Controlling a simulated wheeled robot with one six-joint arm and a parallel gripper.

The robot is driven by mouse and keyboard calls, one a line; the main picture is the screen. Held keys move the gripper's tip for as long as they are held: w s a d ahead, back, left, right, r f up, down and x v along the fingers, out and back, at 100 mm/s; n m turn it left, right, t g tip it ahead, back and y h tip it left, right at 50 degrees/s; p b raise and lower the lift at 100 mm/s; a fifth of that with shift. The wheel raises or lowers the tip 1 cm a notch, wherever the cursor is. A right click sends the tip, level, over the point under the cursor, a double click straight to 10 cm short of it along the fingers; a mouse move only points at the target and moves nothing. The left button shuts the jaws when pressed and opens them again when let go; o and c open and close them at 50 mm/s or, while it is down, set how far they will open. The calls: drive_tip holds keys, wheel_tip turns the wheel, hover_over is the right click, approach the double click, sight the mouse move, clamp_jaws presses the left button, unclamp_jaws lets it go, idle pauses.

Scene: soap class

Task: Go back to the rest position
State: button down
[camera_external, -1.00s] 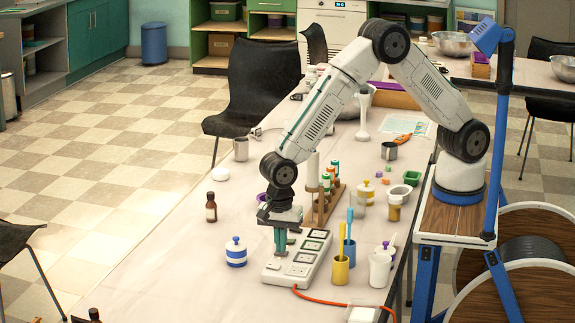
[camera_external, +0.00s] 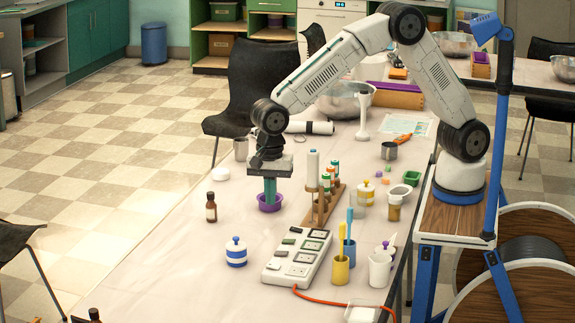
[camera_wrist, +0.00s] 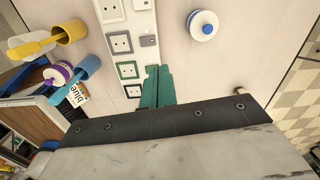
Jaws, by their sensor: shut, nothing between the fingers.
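My gripper (camera_external: 269,190) is shut and empty, its green fingers pointing straight down above the table. In the external view it appears in front of the purple bowl (camera_external: 270,206), whose middle it partly hides. In the wrist view the closed green fingers (camera_wrist: 157,80) show at the centre, beside the white power strip (camera_wrist: 122,42). The power strip also lies on the table in the external view (camera_external: 297,256), below and right of my gripper and apart from it.
A brown bottle (camera_external: 211,208) stands left of my gripper. A blue-and-white striped jar (camera_external: 236,254) stands in front. A wooden rack (camera_external: 324,207) with several tubes is close on the right, with yellow (camera_external: 339,270) and blue (camera_external: 349,252) cups nearer the front. The table's left part is mostly clear.

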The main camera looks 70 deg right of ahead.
drive_tip(key=s+d+r+n, duration=0.5)
drive_tip(key=s+d, duration=0.4)
drive_tip(key=d, duration=0.4)
drive_tip(key=s+d+r+n+t, duration=0.1)
drive_tip(key=s+d+r+n, duration=0.4)
drive_tip(key=s+d, duration=0.5)
drive_tip(key=s+d+r+n, duration=0.5)
drive_tip(key=s+d, duration=0.5)
drive_tip(key=d, duration=0.7)
drive_tip(key=shift+n, duration=0.8)
